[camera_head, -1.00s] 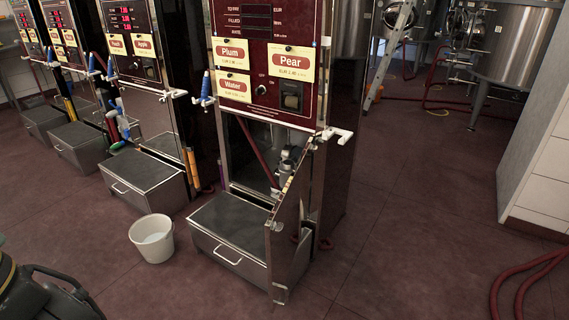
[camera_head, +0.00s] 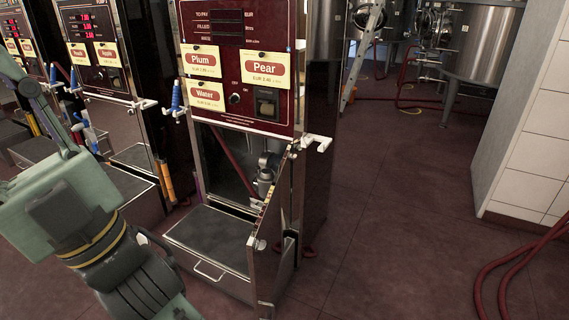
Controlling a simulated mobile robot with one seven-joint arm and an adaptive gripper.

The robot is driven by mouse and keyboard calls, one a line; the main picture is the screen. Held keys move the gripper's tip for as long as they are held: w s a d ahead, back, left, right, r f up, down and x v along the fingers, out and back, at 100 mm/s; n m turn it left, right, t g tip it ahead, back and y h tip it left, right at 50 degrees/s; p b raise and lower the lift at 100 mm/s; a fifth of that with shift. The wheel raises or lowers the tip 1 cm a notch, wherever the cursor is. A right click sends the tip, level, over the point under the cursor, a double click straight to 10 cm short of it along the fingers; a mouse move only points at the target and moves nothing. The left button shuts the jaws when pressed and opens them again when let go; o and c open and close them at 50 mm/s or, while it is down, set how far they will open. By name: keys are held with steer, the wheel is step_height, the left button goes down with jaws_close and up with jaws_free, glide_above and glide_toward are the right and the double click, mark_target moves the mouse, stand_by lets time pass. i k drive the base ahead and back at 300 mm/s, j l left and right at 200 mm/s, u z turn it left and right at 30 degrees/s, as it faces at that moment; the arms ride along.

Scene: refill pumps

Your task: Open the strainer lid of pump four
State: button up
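The nearest pump (camera_head: 240,75) is a dark red and steel cabinet with Plum, Pear and Water labels; I cannot read its number. Its lower door (camera_head: 270,220) stands open, swung outward on the right side. Inside the open bay is a metal fitting (camera_head: 266,172), perhaps the strainer; its lid cannot be made out. My arm comes in from the left edge, in front of the pumps.
A steel step box (camera_head: 208,245) with a dark top sits under the nearest pump. Another pump (camera_head: 100,50) stands to its left. A white tiled block (camera_head: 530,150) and red hoses (camera_head: 510,270) are at the right.

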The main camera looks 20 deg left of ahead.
mark_target(267, 175)
steer(key=i+j+z, duration=0.1)
steer(key=j+z, duration=0.3)
steer(key=j, duration=0.8)
steer(key=k+j+z, duration=0.2)
steer(key=j, duration=2.3)
steer(key=i+j, duration=0.85)
steer(key=i, duration=0.25)
